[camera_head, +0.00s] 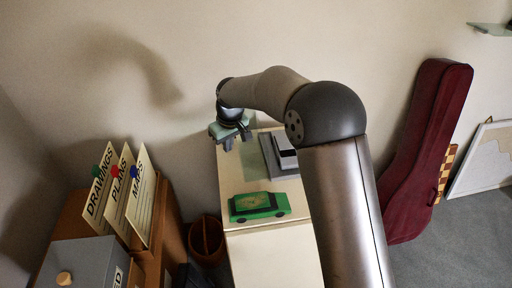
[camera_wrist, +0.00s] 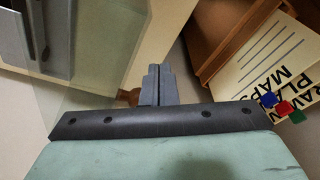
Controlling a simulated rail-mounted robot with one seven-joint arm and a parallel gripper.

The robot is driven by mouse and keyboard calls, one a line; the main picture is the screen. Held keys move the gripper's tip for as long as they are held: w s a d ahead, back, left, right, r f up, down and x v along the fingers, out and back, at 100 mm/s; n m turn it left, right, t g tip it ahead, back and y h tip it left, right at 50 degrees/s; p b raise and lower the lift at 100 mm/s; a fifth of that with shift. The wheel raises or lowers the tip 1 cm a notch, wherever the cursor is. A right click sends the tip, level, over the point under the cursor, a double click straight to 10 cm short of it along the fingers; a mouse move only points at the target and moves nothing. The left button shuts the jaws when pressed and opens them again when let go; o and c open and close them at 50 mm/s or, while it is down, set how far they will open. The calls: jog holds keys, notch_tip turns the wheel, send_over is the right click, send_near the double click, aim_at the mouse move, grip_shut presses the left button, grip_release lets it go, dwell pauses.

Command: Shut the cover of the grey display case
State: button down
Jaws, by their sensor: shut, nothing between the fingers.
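The grey display case (camera_head: 267,157) sits on top of a cream cabinet, partly hidden behind my arm. In the wrist view its grey body (camera_wrist: 48,35) shows at the upper left. A clear, faintly green panel (camera_wrist: 110,45), which looks like its cover, spreads beside it in the wrist view; I cannot tell its exact angle. My gripper (camera_head: 227,145) is to the left of the case, over the cabinet's left edge. Its fingers (camera_wrist: 159,85) are together and empty.
A green toy car (camera_head: 259,206) sits at the front of the cabinet top (camera_head: 240,178). To the left are upright labelled file cards (camera_head: 120,190) and a grey box (camera_head: 85,262). A brown bin (camera_head: 206,240) stands between. A dark red instrument case (camera_head: 425,150) leans at right.

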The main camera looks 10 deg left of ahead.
aim_at(240, 143)
jog(key=shift+d, duration=0.15)
jog(key=shift+w+d, duration=0.2)
jog(key=shift+d, duration=0.25)
jog(key=shift+d, duration=0.15)
jog(key=shift+w+d, duration=0.2)
jog(key=shift+d, duration=0.4)
jog(key=shift+w+d+r, duration=0.2)
jog(key=shift+d+r, duration=0.3)
jog(key=shift+d, duration=0.1)
jog(key=shift+r+p, duration=0.15)
jog(key=shift+p, duration=0.15)
